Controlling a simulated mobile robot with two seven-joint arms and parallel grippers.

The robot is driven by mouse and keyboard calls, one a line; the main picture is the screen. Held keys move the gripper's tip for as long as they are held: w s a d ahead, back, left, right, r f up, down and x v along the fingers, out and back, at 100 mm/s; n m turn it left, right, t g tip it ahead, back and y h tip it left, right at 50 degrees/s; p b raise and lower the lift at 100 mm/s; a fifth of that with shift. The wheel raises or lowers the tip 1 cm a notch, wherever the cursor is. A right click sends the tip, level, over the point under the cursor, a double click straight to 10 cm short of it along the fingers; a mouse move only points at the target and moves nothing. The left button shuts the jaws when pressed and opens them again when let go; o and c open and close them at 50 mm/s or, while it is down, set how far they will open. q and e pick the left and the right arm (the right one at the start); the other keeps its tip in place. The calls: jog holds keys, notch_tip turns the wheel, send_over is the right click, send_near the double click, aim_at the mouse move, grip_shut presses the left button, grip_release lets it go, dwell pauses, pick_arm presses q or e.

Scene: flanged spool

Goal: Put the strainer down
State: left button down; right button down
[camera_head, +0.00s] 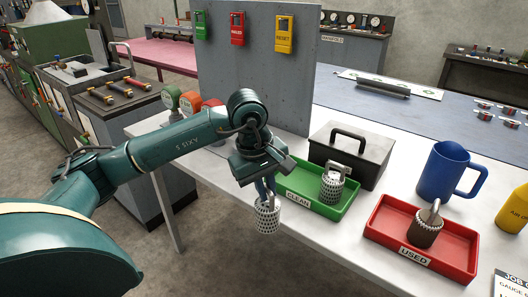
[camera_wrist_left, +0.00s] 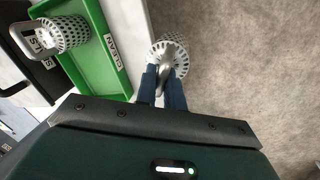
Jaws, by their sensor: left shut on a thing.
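My left gripper (camera_head: 265,186) is shut on a pale perforated strainer (camera_head: 267,218), which hangs upright below the fingers. In the left wrist view the fingers (camera_wrist_left: 164,84) close on the handle of this strainer (camera_wrist_left: 177,52). It hangs by the table's front edge, with floor behind it, apart from the trays. The green tray (camera_head: 293,190) labelled CLEAN is just to the right and holds another pale strainer (camera_head: 332,187). The red tray (camera_head: 452,265) labelled USED holds a brownish strainer (camera_head: 426,229). My right gripper is not in view.
A dark box with a handle (camera_head: 352,160) stands behind the green tray. A blue mug (camera_head: 443,172) and a yellow bottle (camera_head: 515,212) stand at the right. A grey panel (camera_head: 255,85) with tags rises behind. White tabletop (camera_head: 330,240) is clear before the trays.

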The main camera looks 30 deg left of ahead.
pick_arm(q)
jog(key=s+d+f+m, duration=0.2)
jog(key=s+f+m, duration=0.1)
jog(key=f, duration=0.3)
jog(key=s+d+f+m+g, duration=0.1)
jog(key=s+d+f+m, duration=0.2)
jog(key=s+f+m, duration=0.1)
jog(key=s+d+f+m+h, duration=0.1)
jog(key=s+d+f+m, duration=0.2)
jog(key=f+m, duration=0.2)
notch_tip(320, 180, down, 3)
jog(key=shift+s+f+g, duration=0.15)
jog(key=shift+g, duration=0.25)
